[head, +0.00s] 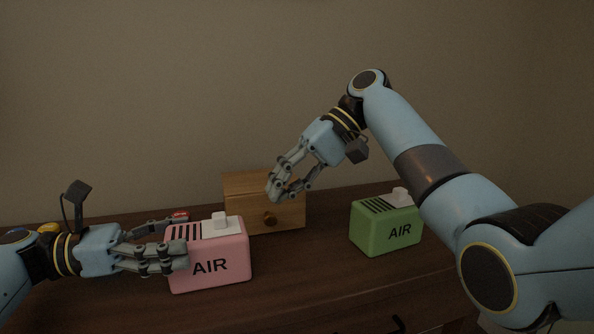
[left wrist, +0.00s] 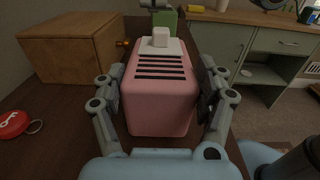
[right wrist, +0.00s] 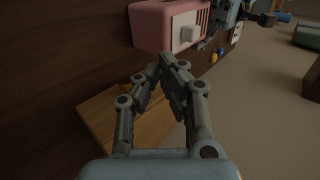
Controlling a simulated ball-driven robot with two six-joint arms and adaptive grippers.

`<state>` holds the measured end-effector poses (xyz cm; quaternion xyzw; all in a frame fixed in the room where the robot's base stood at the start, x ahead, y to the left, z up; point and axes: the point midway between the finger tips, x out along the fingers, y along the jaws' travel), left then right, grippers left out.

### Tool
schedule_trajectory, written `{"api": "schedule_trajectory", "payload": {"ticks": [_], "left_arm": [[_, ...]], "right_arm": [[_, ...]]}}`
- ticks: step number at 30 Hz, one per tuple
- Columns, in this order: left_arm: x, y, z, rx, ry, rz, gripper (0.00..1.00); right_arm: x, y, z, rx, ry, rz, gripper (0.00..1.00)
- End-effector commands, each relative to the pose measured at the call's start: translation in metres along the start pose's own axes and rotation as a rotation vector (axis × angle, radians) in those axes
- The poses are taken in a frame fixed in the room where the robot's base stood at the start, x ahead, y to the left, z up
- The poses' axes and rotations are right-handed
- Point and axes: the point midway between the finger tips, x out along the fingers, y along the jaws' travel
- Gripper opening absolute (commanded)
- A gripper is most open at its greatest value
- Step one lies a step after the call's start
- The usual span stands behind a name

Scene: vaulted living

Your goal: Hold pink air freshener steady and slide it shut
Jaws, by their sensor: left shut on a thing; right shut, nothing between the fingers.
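The pink air freshener (head: 233,266) stands upright on the dark wooden top, with "AIR" on its front. My left gripper (head: 181,243) is shut on its left end; the left wrist view shows the fingers on both sides of the pink body (left wrist: 158,109). Its white slider knob (head: 219,220) sits on a pale plate on top, beside dark vent slots that are uncovered. My right gripper (head: 274,194) is shut and empty, raised in front of the wooden box, up and right of the pink freshener. The right wrist view shows its fingertips (right wrist: 167,62) together, apart from the freshener.
A small wooden drawer box (head: 290,214) stands behind the pink freshener. A green air freshener (head: 377,232) stands to the right. A red tag (left wrist: 12,124) with a ring lies near the left gripper. The top between the two fresheners is clear.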

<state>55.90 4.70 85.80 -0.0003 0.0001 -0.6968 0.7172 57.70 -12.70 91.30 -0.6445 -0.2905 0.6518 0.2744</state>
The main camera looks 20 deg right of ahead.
Motion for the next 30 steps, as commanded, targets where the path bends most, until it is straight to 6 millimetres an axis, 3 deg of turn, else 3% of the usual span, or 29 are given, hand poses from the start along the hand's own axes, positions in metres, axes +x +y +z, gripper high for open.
{"api": "schedule_trajectory", "payload": {"ticks": [4, 9, 26, 30], "left_arm": [[0.000, 0.000, 0.000, 0.000, 0.000, 0.000, 0.36], [0.000, 0.000, 0.000, 0.000, 0.000, 0.000, 0.36], [0.000, 0.000, 0.000, 0.000, 0.000, 0.000, 0.36], [0.000, 0.000, 0.000, 0.000, 0.000, 0.000, 0.36]], "right_arm": [[0.032, -0.001, 0.001, 0.000, -0.002, -0.003, 0.00], [0.051, -0.018, 0.001, -0.002, -0.001, -0.003, 0.00], [0.062, -0.028, 0.000, 0.000, 0.000, -0.002, 0.00], [0.076, -0.043, 0.001, -0.001, -0.002, -0.006, 0.00]]}}
